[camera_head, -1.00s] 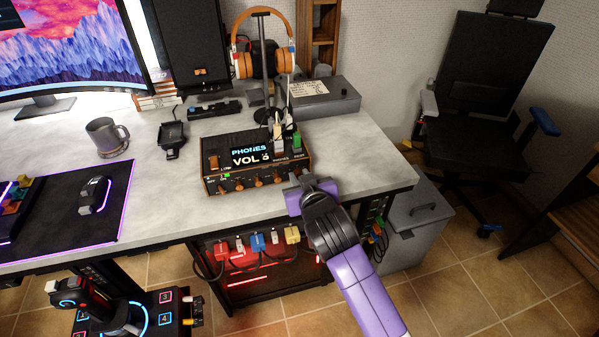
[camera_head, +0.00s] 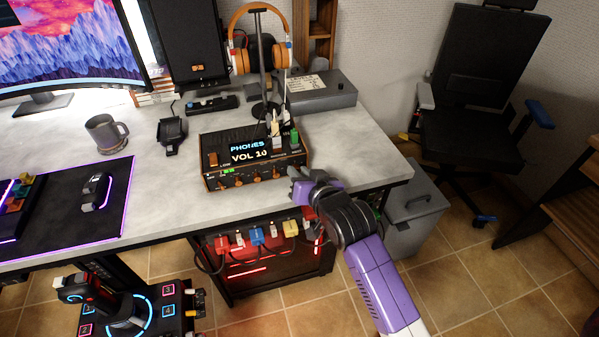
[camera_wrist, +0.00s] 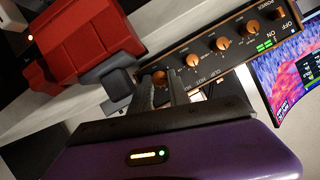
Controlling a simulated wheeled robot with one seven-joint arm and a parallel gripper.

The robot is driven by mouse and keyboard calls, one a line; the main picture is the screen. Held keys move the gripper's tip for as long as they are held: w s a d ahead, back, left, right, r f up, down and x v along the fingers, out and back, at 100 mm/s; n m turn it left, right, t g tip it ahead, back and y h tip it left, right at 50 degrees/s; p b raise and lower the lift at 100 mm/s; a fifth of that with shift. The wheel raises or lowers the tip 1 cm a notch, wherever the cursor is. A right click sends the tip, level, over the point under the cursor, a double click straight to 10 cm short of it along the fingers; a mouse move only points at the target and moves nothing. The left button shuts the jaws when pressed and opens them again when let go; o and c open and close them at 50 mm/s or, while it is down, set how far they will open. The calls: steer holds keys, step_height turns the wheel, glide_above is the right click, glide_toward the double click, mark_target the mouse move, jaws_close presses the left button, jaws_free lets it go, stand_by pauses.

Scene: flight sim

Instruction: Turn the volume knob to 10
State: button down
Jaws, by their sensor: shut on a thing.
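The amplifier box (camera_head: 255,160) stands on the desk with its front panel toward me. Its display (camera_head: 249,150) reads "PHONES VOL 10". Several orange knobs (camera_head: 253,177) line the front panel. My gripper (camera_head: 301,178) is at the right end of this panel and hides the knob there. In the wrist view, an orange knob (camera_wrist: 160,77) sits at the fingertips of my gripper (camera_wrist: 168,90), and the jaws are shut on it. More knobs (camera_wrist: 194,61) show along the panel, clear of the fingers.
The desk (camera_head: 200,207) holds a mug (camera_head: 106,134), a mouse (camera_head: 95,190) and a headphone stand (camera_head: 264,60). A grey cabinet (camera_head: 415,220) stands right of the desk.

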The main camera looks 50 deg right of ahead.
steer(key=c, duration=1.3)
jaws_free()
steer(key=shift+o, duration=0.2)
steer(key=shift+s, duration=0.1)
steer(key=v, duration=0.7)
steer(key=shift+s+a+r, duration=0.1)
steer(key=shift+s+a, duration=0.05)
steer(key=shift+a, duration=0.05)
steer(key=shift+s, duration=0.1)
